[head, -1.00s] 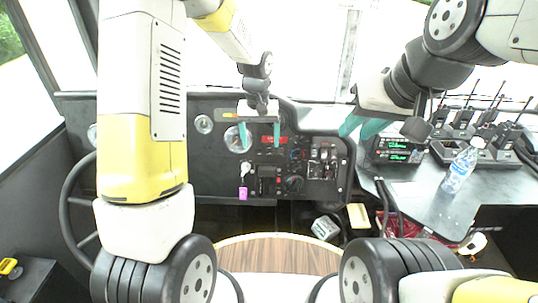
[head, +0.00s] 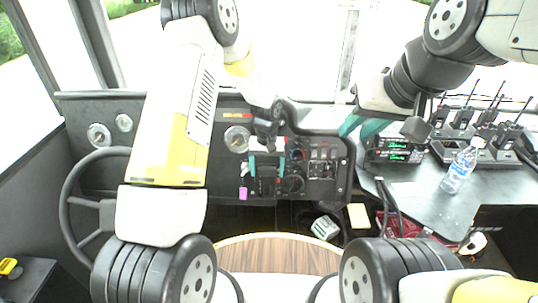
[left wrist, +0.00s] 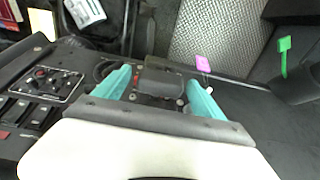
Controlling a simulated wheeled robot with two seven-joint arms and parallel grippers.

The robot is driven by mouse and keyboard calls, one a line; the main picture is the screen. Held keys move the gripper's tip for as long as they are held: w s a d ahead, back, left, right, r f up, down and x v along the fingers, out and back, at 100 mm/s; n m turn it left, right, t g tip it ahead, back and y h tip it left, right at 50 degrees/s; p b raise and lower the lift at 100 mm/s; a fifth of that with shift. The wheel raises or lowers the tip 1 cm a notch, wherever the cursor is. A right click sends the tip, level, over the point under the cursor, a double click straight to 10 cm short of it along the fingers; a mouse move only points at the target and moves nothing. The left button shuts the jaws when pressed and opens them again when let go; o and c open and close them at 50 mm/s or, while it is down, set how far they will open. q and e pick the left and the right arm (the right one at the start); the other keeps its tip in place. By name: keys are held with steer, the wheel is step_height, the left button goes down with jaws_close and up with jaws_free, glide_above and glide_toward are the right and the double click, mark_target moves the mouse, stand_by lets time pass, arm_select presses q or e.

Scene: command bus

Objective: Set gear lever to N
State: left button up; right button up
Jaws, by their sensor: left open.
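My left gripper (head: 267,168) is open in front of the lower dashboard, its teal fingers pointing down on either side of a dark control unit (head: 267,186). In the left wrist view the open fingers (left wrist: 160,80) flank a dark block (left wrist: 162,84) with small buttons beside it. This looks like the gear selector, but I cannot make out a lever or its position marks. I cannot tell whether the fingers touch it. My right gripper (head: 362,127) is open and empty, at the right end of the dashboard.
A purple key tag (head: 243,193) hangs left of the unit. A round knob (head: 293,184) and switches (head: 322,168) are to its right. The steering wheel (head: 72,205) is at left.

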arm_select(q)
jaws_close()
steer(key=shift+s+f, duration=0.25)
steer(key=shift+f, duration=0.6)
jaws_free()
steer(key=shift+r, duration=0.1)
step_height(320, 180, up, 8)
steer(key=shift+f, duration=0.15)
